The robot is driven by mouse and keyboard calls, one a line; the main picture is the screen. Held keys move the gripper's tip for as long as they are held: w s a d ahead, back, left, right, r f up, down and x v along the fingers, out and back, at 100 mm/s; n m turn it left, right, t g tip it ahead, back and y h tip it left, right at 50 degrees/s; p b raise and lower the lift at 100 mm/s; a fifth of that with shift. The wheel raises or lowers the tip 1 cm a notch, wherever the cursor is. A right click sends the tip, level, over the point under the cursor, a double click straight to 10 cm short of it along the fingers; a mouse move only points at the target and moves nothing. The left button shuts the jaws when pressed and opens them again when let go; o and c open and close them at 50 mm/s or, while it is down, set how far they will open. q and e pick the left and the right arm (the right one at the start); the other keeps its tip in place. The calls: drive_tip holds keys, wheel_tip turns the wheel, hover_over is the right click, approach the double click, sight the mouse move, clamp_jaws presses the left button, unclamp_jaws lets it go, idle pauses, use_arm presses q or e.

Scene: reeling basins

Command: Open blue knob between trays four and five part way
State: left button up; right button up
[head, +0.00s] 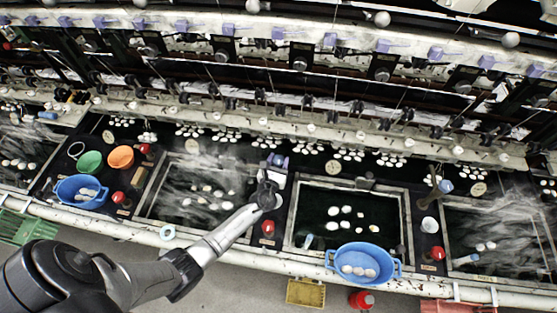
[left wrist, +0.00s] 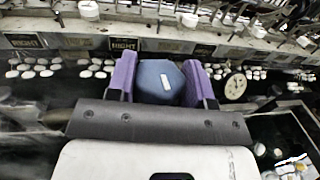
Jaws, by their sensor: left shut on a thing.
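The blue knob (left wrist: 158,84) is a rounded, dark blue cap with a small white mark on top. In the left wrist view it sits between the two purple fingers of my left gripper (left wrist: 162,82), which touch it on both sides. In the head view my left gripper (head: 278,162) is over the dark strip between two water basins, and it mostly hides the knob there. The mark on the knob is tilted slightly off upright. Tray numbers cannot be read. My right gripper is not in view.
A steaming basin (head: 150,206) lies left of my arm and a dark basin (head: 402,217) with white cocoons lies right. A blue bowl (head: 364,248) hangs at the front edge. A red-capped object (head: 267,227) stands near my forearm. Another light blue knob (head: 446,186) is farther right.

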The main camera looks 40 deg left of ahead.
use_arm(q)
drive_tip(key=shift+d+n+g+y, duration=0.1)
drive_tip(key=shift+n+g+y, duration=0.4)
drive_tip(key=shift+n+y, duration=0.45)
drive_tip(key=shift+n+g+y+b, duration=0.35)
drive_tip(key=shift+n+g+y, duration=0.35)
drive_tip(key=shift+y, duration=0.45)
drive_tip(key=shift+n+g+y+b, duration=0.95)
drive_tip(key=shift+n+g+y, duration=0.6)
drive_tip(key=shift+g+y, duration=0.25)
drive_tip(key=shift+g, duration=0.3)
drive_tip(key=o, duration=0.9)
